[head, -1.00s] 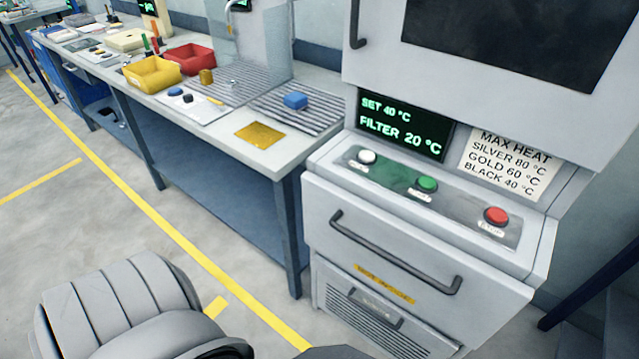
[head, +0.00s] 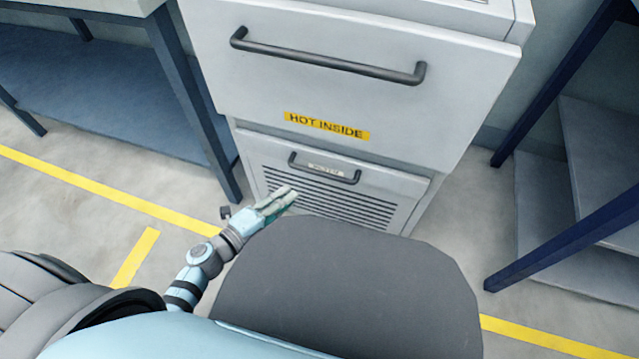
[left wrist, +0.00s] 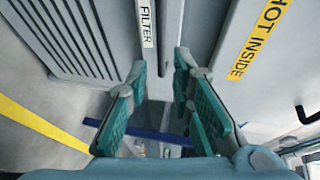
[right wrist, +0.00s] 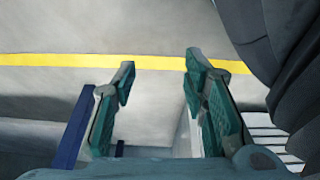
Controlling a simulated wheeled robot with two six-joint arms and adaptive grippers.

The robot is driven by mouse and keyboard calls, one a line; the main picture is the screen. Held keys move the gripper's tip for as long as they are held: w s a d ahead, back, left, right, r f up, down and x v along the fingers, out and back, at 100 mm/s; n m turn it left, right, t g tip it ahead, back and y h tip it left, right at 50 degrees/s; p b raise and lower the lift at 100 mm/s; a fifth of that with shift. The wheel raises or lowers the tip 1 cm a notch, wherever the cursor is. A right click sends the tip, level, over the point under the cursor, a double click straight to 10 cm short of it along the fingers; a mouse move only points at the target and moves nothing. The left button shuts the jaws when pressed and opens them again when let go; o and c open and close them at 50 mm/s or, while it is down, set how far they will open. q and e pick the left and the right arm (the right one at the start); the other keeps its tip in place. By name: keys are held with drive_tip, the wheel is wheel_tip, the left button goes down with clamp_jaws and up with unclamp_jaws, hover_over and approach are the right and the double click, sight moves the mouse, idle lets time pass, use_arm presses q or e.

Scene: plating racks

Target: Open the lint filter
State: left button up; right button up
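The lint filter is the louvred panel (head: 335,205) low on the white machine, with a dark bar handle (head: 325,170) across its top. It sits flush in the machine front. Its FILTER label (left wrist: 147,22) shows in the left wrist view, beside the louvres. My left gripper (head: 283,197) is just in front of the louvres, below the handle's left end. In the left wrist view the left gripper (left wrist: 160,70) is open, with nothing seen between its fingers; the handle is not clearly seen there. My right gripper (right wrist: 158,72) is open and empty above the floor.
A drawer with a HOT INSIDE label (head: 327,126) and a long bar handle (head: 325,55) is shut above the filter. A blue-legged bench (head: 195,100) stands at left, a blue-framed rack (head: 570,240) at right. Floor shows between the machine and the rack.

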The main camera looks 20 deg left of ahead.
sight(318, 175)
use_arm(q)
drive_tip(key=shift+b+x, duration=1.7)
drive_tip(key=shift+x, duration=4.8)
use_arm(e)
drive_tip(key=w+r, duration=0.3)
drive_tip(key=r, duration=0.3)
drive_tip(key=shift+a+n+g, duration=0.3)
drive_tip(key=shift+a+n, duration=0.1)
drive_tip(key=shift+a, duration=0.05)
use_arm(q)
drive_tip(key=shift+w+r, duration=0.1)
drive_tip(key=shift+r, duration=0.05)
use_arm(e)
drive_tip(key=shift+r, duration=0.1)
use_arm(q)
clamp_jaws()
